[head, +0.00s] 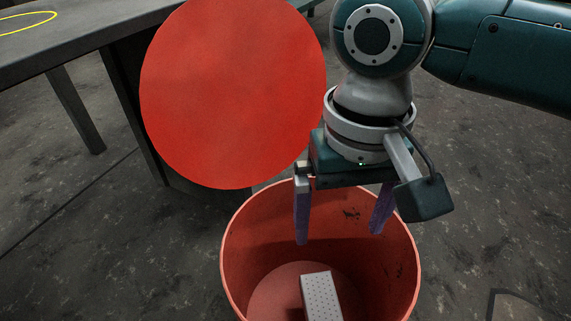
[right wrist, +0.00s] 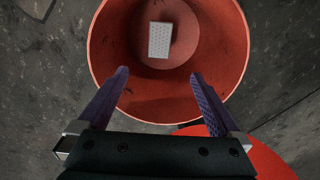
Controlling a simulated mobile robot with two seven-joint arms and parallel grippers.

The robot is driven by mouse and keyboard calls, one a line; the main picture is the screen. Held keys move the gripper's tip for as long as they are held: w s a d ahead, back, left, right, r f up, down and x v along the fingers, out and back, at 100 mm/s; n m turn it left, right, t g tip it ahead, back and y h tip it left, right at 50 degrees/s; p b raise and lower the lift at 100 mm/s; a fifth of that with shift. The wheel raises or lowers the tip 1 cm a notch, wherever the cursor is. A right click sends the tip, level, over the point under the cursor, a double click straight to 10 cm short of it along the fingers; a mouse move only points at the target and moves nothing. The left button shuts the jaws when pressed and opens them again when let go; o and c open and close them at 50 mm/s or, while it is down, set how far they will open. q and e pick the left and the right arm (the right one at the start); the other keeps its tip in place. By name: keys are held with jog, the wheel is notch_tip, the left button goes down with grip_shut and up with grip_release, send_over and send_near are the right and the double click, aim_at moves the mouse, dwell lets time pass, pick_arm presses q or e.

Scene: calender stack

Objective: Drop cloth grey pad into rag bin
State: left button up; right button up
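The rag bin (head: 237,262) is a round red-orange bin standing on the floor, its mouth open upward. A light grey dotted pad (head: 320,295) is inside it; in the right wrist view the pad (right wrist: 159,40) shows whole over the bin's floor. My right gripper (head: 340,232) is over the bin's mouth, fingers pointing down. Its purple fingers are wide apart with nothing between them, as the right wrist view also shows (right wrist: 158,80). The gripper is apart from the pad. My left gripper is not in view.
A large red disc, seemingly the bin's lid (head: 233,95), stands raised behind the bin, left of my right gripper. A dark table (head: 85,45) with a yellow ring marking is at the upper left. The floor (head: 480,200) right of the bin is mostly clear.

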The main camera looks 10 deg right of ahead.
notch_tip(320, 180, up, 10)
jog(key=p, duration=0.7)
jog(key=shift+p, duration=0.35)
